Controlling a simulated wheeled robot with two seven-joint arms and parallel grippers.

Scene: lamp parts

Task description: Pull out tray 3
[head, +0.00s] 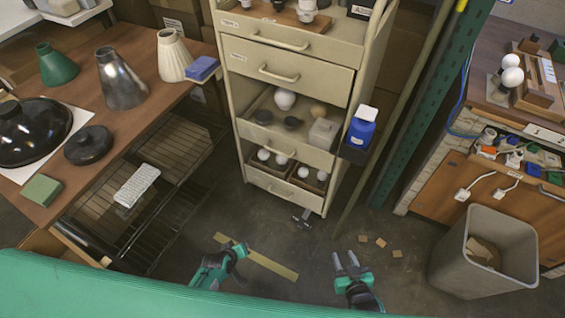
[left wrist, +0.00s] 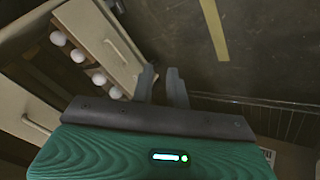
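A beige drawer cart (head: 346,75) stands in the middle of the head view. Its two upper drawer fronts with bar handles look shut. Below an open section is a third handled front, the third tray (head: 275,143), with white bulbs behind and below it. A fourth front (head: 283,188) is at the bottom. The labels are too small to read. My left gripper (head: 233,243) is low in front of the cart, empty, fingers apart. In the left wrist view its fingers (left wrist: 162,82) are near a handled front (left wrist: 104,42) with white bulbs beside it. My right gripper (head: 346,262) is open and empty, right of the left one.
A wooden bench (head: 133,60) with lampshades stands at left, above a wire rack (head: 150,205). A grey bin (head: 480,245) stands at right. A yellow strip (head: 262,260) and small brown pieces lie on the floor.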

